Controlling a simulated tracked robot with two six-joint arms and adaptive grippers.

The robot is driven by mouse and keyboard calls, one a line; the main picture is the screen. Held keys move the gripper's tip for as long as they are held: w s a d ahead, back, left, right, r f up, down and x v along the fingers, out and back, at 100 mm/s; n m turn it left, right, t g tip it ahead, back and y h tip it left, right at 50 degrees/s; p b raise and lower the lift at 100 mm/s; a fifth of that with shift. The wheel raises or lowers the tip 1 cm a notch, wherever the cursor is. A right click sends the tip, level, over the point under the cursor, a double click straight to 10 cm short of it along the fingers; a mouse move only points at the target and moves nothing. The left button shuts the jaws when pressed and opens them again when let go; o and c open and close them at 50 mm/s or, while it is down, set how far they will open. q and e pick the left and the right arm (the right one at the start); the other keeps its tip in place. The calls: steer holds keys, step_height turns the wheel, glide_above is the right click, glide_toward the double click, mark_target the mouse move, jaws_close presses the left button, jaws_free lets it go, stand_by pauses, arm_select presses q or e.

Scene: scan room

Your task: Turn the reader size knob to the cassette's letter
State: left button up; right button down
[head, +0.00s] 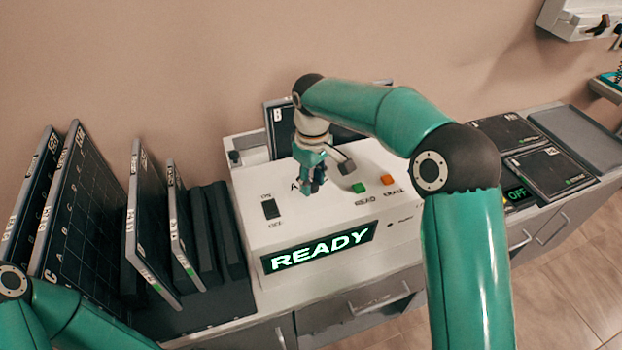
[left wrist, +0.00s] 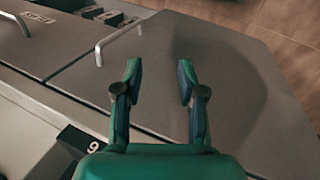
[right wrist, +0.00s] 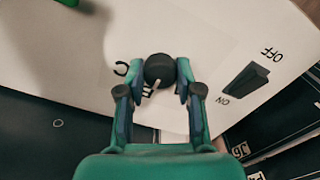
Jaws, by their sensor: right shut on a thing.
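The white reader (head: 330,215) stands on the counter, its display reading READY. A dark cassette (head: 279,140) stands at its back with a small letter label that looks like a B. My right gripper (head: 312,184) points down at the reader top, shut on the round black size knob (right wrist: 159,68). In the right wrist view a short white pointer mark shows on the knob's near side, close to a partly hidden letter; a C shows beside it. In the head view an A shows left of the gripper. My left gripper (left wrist: 160,80) is open and empty above a grey surface.
An ON/OFF switch (head: 270,209), a green button (head: 358,187) and an orange button (head: 387,180) are on the reader. Several upright panels (head: 85,200) stand in a rack at left. More flat panels (head: 550,170) lie at right.

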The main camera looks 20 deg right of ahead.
mark_target(312, 183)
steer(key=shift+w+r, duration=0.1)
steer(key=c, duration=0.8)
jaws_free()
steer(key=shift+o, duration=0.2)
step_height(312, 183, up, 12)
